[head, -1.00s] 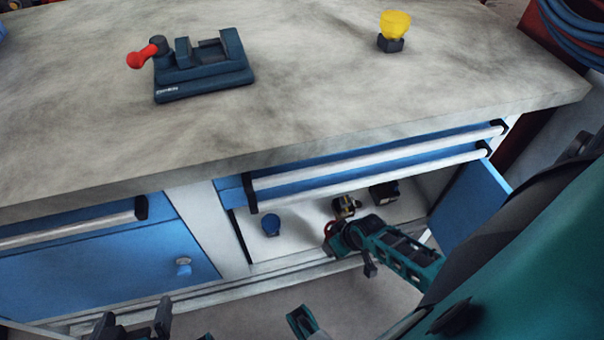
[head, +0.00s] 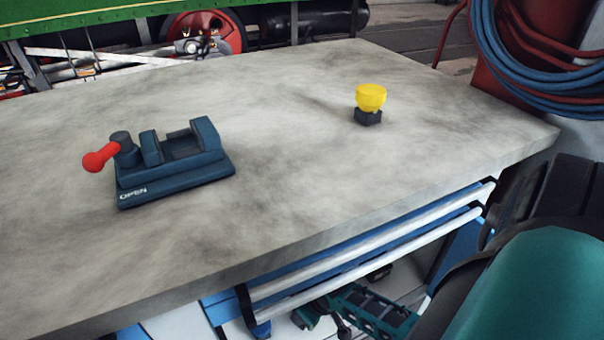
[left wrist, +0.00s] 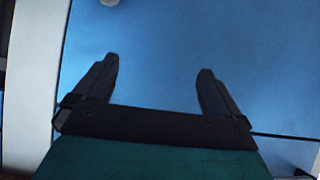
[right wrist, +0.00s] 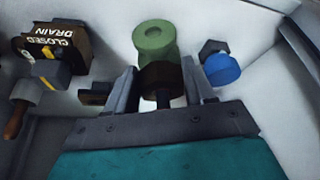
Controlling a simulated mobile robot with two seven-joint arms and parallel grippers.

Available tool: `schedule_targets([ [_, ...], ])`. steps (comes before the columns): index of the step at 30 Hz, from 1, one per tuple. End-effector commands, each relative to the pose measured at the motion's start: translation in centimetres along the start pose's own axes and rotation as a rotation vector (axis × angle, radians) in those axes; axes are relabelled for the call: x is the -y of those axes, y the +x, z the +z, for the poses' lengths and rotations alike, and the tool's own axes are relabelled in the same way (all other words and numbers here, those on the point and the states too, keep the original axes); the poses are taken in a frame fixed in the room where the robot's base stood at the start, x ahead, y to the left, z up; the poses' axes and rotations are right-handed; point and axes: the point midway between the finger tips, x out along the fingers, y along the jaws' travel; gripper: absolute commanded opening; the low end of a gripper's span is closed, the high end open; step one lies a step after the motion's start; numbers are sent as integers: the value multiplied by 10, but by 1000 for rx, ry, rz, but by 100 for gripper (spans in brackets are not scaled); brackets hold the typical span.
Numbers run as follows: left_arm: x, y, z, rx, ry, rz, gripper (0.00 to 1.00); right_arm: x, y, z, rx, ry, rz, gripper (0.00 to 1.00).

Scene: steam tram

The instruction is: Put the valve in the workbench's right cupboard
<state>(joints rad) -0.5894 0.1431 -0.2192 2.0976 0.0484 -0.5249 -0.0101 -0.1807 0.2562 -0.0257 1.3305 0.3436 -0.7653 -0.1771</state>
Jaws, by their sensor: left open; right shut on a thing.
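A green cylinder with a dark collar and stem, which I take for the valve (right wrist: 154,42), stands between the fingers of my right gripper (right wrist: 160,85). The fingers are shut on its dark lower part. In the head view my right gripper (head: 303,314) is low inside the open right cupboard, under the bench top, and the valve cannot be made out there. The workbench (head: 300,190) fills the head view, and its top edge hides most of the cupboard. My left gripper (left wrist: 158,70) is open and empty before a blue panel (left wrist: 160,40); it is outside the head view.
In the cupboard, a blue knob-like piece (right wrist: 222,69) is beside the right gripper, and a dark box marked CLOSED DRAIN (right wrist: 50,42) is on its other side. Drawer handles (head: 370,255) project above the cupboard opening.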

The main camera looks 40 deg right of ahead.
Motion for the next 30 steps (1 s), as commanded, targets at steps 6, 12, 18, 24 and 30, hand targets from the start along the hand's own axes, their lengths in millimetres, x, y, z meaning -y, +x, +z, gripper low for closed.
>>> schedule_targets([
  [6,-8,10,6,-5,-1,22,98,-3,19,7,-8,-1,2,0],
  [12,-10,9,-2,-17,0,28,98,-4,17,6,-8,-1,2,0],
  [18,-10,10,-2,-19,0,27,98,-4,20,7,-8,-2,1,0],
  [24,-8,10,-2,-18,0,24,98,-3,20,9,-3,-1,0,70],
  [30,-7,10,-1,-16,0,22,98,-3,20,9,-3,-1,0,79],
])
